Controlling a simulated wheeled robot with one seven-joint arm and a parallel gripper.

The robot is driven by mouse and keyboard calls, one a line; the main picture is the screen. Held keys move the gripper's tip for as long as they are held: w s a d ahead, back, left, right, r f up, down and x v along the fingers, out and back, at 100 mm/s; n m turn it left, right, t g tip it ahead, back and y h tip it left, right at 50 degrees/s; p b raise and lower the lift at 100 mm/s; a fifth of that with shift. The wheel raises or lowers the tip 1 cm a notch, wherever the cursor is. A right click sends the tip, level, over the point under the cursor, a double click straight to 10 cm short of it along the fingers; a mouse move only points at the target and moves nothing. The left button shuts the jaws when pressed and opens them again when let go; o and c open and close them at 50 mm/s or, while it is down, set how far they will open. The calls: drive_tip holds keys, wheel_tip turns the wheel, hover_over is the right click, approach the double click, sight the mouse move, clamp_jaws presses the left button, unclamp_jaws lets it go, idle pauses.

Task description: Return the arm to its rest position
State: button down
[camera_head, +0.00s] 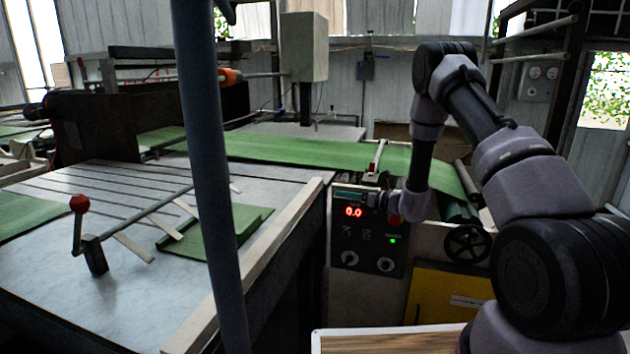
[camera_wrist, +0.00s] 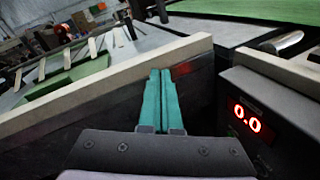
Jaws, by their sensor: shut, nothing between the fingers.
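My arm shows at the right of the head view, bent, with its forearm hanging down in front of the control panel. My gripper (camera_head: 345,193) points left, just above the panel's red display. In the wrist view my gripper (camera_wrist: 161,76) has its two teal fingers side by side and shut, with nothing between them. The control panel (camera_head: 346,240) reads 0.0 in red and has a lit green light and two knobs. The display also shows in the wrist view (camera_wrist: 246,118), to the right of the fingers. I cannot tell whether the fingers touch the machine.
A metal table (camera_head: 120,290) with a pale wooden edge (camera_head: 270,247) stands at the left. It carries green sheets (camera_head: 228,232) and a red-knobbed lever (camera_head: 79,204). A green belt (camera_head: 310,151) runs behind the panel. A black handwheel (camera_head: 467,244) is near my arm. A dark pole crosses the head view.

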drive_tip(key=s+a+r+n+g+h, duration=0.1)
drive_tip(key=s+r+n+g, duration=0.3)
drive_tip(key=s+r+n, duration=0.6)
drive_tip(key=s+a+r+n+g+h, duration=0.1)
drive_tip(key=s+r+n+g, duration=0.3)
drive_tip(key=s+r, duration=0.65)
drive_tip(key=s+d+r+n+t+h, duration=0.2)
drive_tip(key=s+d+r+n+h, duration=0.3)
drive_tip(key=s+d, duration=0.3)
drive_tip(key=s+d+r+n+t+h, duration=0.3)
drive_tip(key=s+d+r+n+h, duration=0.2)
drive_tip(key=s+d, duration=0.3)
drive_tip(key=shift+s+r+n, duration=0.5)
drive_tip(key=shift+s+r, duration=0.2)
drive_tip(key=shift+r, duration=0.1)
